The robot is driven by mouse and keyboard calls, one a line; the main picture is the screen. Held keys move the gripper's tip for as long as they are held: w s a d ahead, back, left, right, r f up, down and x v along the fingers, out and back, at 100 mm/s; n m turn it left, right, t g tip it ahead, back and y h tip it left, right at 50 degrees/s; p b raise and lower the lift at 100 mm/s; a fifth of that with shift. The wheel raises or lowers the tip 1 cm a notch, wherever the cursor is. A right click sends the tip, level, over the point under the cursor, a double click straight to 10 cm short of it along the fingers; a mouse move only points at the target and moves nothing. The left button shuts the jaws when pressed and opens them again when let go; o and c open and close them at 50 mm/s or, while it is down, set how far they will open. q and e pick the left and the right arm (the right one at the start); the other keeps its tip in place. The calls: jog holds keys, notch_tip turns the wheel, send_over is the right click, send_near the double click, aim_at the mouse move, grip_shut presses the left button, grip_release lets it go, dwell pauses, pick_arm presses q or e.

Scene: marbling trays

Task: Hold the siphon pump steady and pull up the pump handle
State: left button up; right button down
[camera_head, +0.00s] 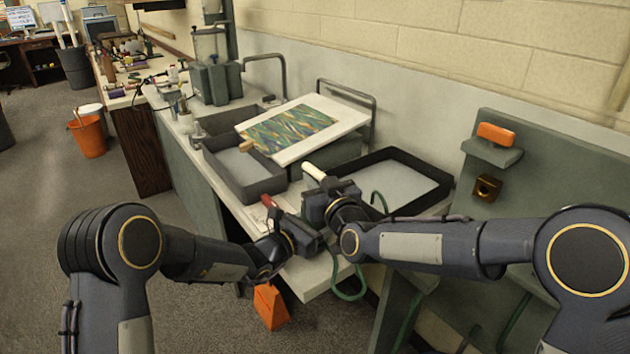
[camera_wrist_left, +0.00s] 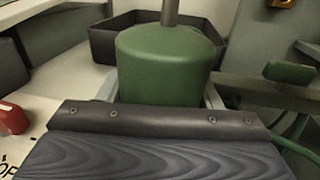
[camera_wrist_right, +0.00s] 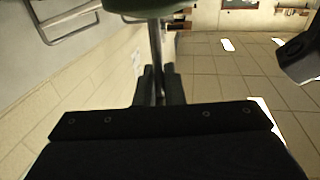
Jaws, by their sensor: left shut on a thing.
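The siphon pump's green body (camera_wrist_left: 170,65) fills the middle of the left wrist view, with a metal rod (camera_wrist_left: 170,12) rising from its top. My left gripper (camera_head: 305,243) is shut on this body. In the head view the body is mostly hidden by my grippers. A cream handle end (camera_head: 313,172) sticks out beyond my right gripper (camera_head: 325,200). In the right wrist view a thin rod runs between the close fingers of my right gripper (camera_wrist_right: 160,85), below a green part (camera_wrist_right: 145,5). I cannot tell whether they grip it.
Dark-rimmed trays stand left (camera_head: 240,195) and right (camera_head: 435,180) of the grippers. A marbled sheet (camera_head: 288,128) lies on a sloped board behind. A green hose (camera_head: 347,295) hangs over the bench's front edge. A red item (camera_wrist_left: 12,118) lies left of the pump.

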jog(key=shift+r, duration=0.55)
jog(key=c, duration=1.6)
grip_release()
jog(key=shift+c, duration=0.2)
jog(key=v, duration=1.2)
